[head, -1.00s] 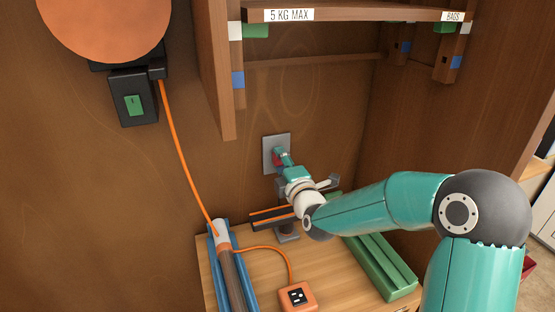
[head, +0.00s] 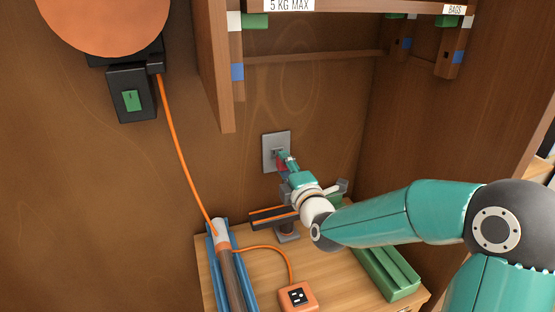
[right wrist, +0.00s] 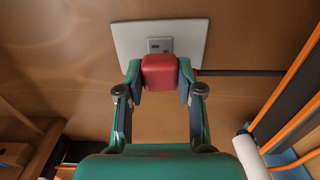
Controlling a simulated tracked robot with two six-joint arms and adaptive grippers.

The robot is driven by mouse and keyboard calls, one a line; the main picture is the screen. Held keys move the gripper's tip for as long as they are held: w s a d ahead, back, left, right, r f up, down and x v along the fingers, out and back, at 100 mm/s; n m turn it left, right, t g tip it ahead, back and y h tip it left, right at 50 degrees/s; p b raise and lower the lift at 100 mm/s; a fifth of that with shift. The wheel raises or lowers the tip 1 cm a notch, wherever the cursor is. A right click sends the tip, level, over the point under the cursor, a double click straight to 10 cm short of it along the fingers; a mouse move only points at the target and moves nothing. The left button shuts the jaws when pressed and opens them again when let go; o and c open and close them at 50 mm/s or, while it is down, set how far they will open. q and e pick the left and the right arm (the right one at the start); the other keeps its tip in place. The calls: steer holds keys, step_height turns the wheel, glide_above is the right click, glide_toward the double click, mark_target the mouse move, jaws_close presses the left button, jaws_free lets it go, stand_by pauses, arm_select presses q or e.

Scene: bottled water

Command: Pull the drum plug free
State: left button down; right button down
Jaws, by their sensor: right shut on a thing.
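The red plug (right wrist: 160,73) is between the fingertips of my right gripper (right wrist: 158,82), which is shut on it. It shows as a small red patch in the head view (head: 282,164), mostly covered by the gripper (head: 286,163). The grey wall plate (head: 270,150) is just behind it. In the right wrist view, the plate (right wrist: 127,40) shows a socket face (right wrist: 160,45) just past the plug's edge, with dark slots visible. The plug looks drawn off the socket, though the exact gap is hard to judge. My left gripper is not in view.
A wooden bench top (head: 262,270) lies below, with a green block (head: 385,272), a blue rack holding a tube (head: 230,265) and an orange outlet box (head: 298,297). An orange cord (head: 178,150) hangs at left. A shelf (head: 350,8) overhangs above.

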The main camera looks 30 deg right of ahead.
steer(key=shift+b+v, duration=0.5)
steer(key=shift+v, duration=0.95)
